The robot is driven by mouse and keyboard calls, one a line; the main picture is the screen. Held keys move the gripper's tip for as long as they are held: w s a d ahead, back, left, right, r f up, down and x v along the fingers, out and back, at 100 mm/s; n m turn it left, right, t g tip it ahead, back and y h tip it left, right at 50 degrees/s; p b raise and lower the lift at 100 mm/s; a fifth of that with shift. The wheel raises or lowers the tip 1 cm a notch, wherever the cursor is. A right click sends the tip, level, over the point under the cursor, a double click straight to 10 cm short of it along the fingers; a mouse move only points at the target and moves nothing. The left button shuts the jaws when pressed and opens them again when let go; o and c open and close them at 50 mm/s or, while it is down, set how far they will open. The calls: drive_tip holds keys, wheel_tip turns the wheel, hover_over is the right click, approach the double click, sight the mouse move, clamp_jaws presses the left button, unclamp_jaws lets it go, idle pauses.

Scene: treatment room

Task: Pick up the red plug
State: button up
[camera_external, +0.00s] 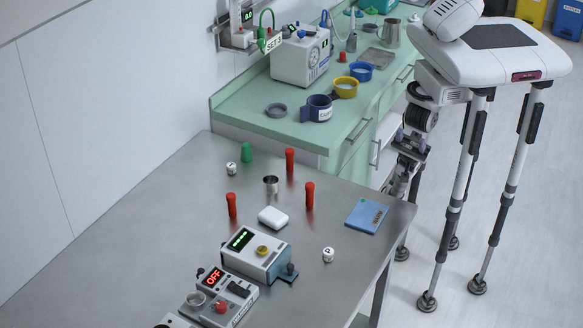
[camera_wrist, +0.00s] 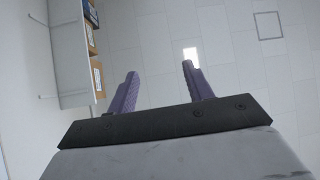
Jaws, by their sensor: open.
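Three slim red plugs stand upright on the grey metal table (camera_external: 130,240) in the external view: one at the left (camera_external: 231,205), one at the back (camera_external: 290,161) and one at the right (camera_external: 309,195). The wrist view shows no plug. In the external view my folded arm is to the right of the table, clear of the plugs; its fingers are hard to make out there.
A metal cup (camera_external: 271,184), a white box (camera_external: 273,217), small white lettered pieces, a blue pad (camera_external: 367,216) and electronic devices (camera_external: 256,254) share the table. A green counter (camera_external: 240,112) with equipment stands behind. In the wrist view, shelves (camera_wrist: 68,45) are at the left.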

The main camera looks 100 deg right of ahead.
drive_tip(key=w+f+m+t+h+p, duration=0.35)
drive_tip(key=w+m+h, duration=0.45)
drive_tip(key=w+h, duration=0.4)
drive_tip(key=m+g+h+p, duration=0.9)
drive_tip(key=m+h, duration=0.6)
drive_tip(key=h, duration=0.7)
approach(291, 151)
drive_tip(key=b+x, duration=0.2)
drive_tip(key=x, duration=0.2)
drive_tip(key=shift+d, duration=0.2)
drive_tip(key=shift+b+x, duration=0.35)
drive_tip(key=shift+x, duration=2.85)
drive_tip(key=c, duration=1.1)
